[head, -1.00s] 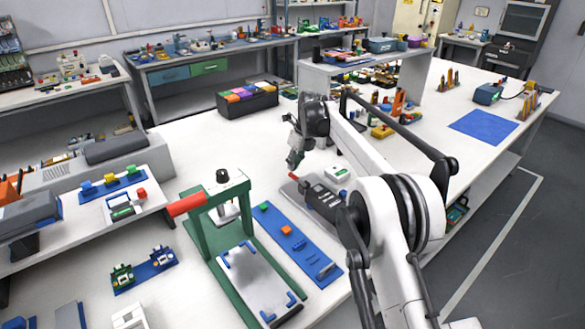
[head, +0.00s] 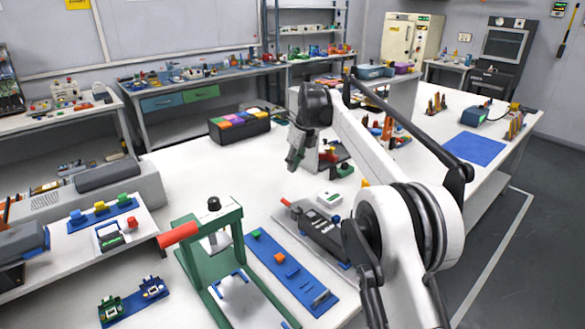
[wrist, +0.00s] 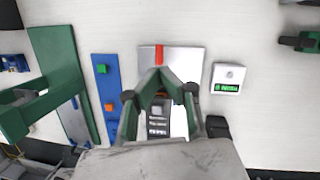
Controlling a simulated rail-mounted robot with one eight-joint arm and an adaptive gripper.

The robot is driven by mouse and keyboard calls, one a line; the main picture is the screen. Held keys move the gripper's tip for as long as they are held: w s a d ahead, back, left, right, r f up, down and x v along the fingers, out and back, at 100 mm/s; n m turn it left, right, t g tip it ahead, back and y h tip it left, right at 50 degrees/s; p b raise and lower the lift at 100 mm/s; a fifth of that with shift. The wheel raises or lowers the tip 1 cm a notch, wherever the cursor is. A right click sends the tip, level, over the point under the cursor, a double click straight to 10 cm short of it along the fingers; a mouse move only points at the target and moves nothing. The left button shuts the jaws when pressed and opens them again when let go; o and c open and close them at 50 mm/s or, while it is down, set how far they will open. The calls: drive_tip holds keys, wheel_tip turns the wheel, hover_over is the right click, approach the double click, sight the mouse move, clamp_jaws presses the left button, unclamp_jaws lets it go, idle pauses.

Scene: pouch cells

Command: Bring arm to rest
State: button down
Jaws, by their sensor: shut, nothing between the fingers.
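My arm reaches out over the white bench (head: 190,168) from the lower right in the head view. My gripper (head: 292,166) hangs from its end above the bench, pointing down, with nothing in it. In the wrist view my gripper (wrist: 161,72) shows its two fingers meeting at the tips. Below it is a grey plate with a dark keypad device (wrist: 157,125), partly hidden by the fingers. In the head view this dark device (head: 318,230) lies on the plate nearer to me than the gripper.
A green press frame (head: 190,262) with a red handle stands at left front. A blue strip (head: 290,270) lies beside it. A small white meter (head: 329,199) sits right of the gripper. A black box with coloured tops (head: 240,127) stands behind. Bare bench lies left of the gripper.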

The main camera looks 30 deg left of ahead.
drive_tip(key=w+d+r+n+t, duration=0.1)
drive_tip(key=d+r+n, duration=0.1)
drive_tip(key=d+r, duration=0.65)
drive_tip(key=w+d+r+n+t, duration=0.1)
drive_tip(key=w+d+r+n, duration=0.3)
drive_tip(key=d, duration=0.7)
drive_tip(key=s+d+r+n+t, duration=0.15)
drive_tip(key=s+d+r, duration=0.3)
drive_tip(key=d, duration=0.55)
drive_tip(key=s+d+r+n+t, duration=0.1)
drive_tip(key=s+d+r+n, duration=0.15)
drive_tip(key=s+d, duration=0.55)
drive_tip(key=s+d+f+n+t+h, duration=0.1)
drive_tip(key=s+d+n, duration=0.1)
drive_tip(key=s+d, duration=0.55)
drive_tip(key=s+d+f+n+t, duration=0.1)
drive_tip(key=s+d+n, duration=0.25)
drive_tip(key=d, duration=0.65)
drive_tip(key=s+d+f+n, duration=0.2)
drive_tip(key=s+d+f, duration=0.3)
drive_tip(key=s, duration=0.3)
drive_tip(key=s+d+f+n+t+h, duration=0.1)
drive_tip(key=s+d+f+n, duration=0.1)
drive_tip(key=s+d+f, duration=0.3)
drive_tip(key=s+f, duration=0.1)
drive_tip(key=s, duration=0.2)
drive_tip(key=shift+f+h, duration=0.25)
drive_tip(key=shift+h, duration=0.05)
